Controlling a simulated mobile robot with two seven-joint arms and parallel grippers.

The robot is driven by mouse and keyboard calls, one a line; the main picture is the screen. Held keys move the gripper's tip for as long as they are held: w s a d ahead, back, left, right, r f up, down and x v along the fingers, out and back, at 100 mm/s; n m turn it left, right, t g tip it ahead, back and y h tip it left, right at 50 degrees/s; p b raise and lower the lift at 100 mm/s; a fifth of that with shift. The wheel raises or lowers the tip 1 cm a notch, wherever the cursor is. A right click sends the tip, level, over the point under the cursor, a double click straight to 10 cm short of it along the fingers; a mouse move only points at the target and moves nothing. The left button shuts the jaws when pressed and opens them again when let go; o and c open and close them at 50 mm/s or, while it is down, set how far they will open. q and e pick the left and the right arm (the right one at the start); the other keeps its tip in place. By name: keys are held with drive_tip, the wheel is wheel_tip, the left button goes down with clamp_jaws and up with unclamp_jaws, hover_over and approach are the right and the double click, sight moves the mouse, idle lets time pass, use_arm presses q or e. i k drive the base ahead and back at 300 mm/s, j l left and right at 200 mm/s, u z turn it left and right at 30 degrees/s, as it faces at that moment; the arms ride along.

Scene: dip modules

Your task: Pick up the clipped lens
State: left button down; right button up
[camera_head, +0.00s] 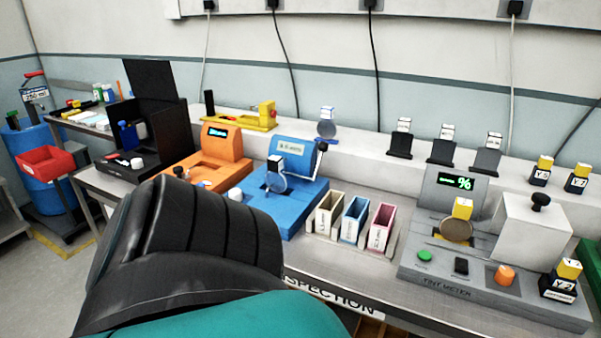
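Three round lenses with clips on top are in view. A clear lens (276,183) with a white-and-black clip (275,163) stands upright at the blue device (258,212). A clear, bluish lens (326,129) with a pale clip (327,112) stands on the raised back ledge. A brownish lens (456,230) with a yellow clip (462,208) rests at the grey tint meter (470,290). I cannot tell which one the task means. Neither gripper shows. My own dark arm link with a teal part fills the lower left and hides the bench's front there.
An orange device (215,162) and black open box (142,172) stand left. White, blue and pink slots (381,228) stand mid-bench. Black holders (441,152) line the ledge. Yellow-topped blocks (541,171) and a white box (535,232) are right. Bare bench lies before the slots.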

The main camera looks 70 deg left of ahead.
sight(275, 163)
drive_tip(key=u, duration=2.4)
drive_tip(key=j, duration=0.1)
drive_tip(key=i+u, duration=0.05)
